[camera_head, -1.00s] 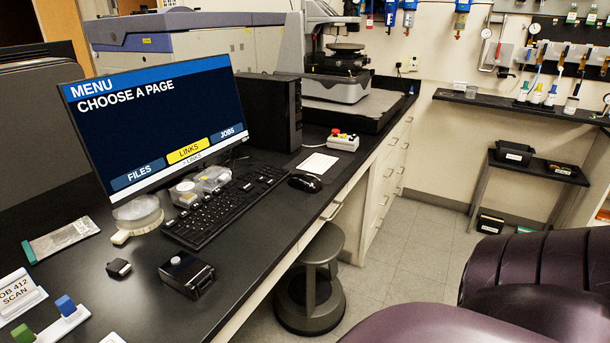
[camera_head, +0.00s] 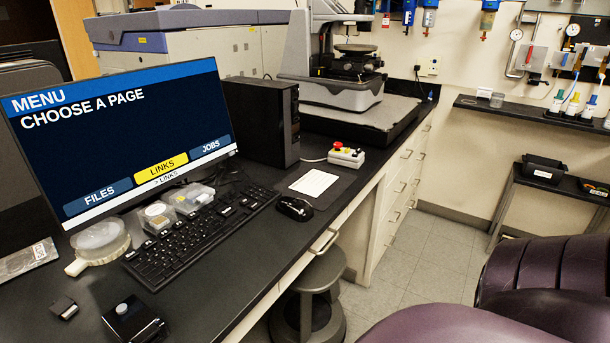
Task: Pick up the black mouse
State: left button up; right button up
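The black mouse (camera_head: 295,208) lies on the black bench top, just right of the keyboard (camera_head: 200,235) and near the bench's front edge. A white card (camera_head: 314,182) lies just behind it. Nothing covers the mouse. Neither of my grippers shows in the head view.
A monitor (camera_head: 120,130) reading "MENU, CHOOSE A PAGE" and a black computer tower (camera_head: 262,122) stand behind the keyboard. A button box (camera_head: 346,155) sits beyond the card. A stool (camera_head: 310,300) stands below the bench edge. Purple chairs (camera_head: 530,270) fill the lower right.

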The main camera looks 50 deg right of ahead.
aim_at(299, 210)
jog(key=i+l, duration=0.1)
jog(key=l, duration=1.2)
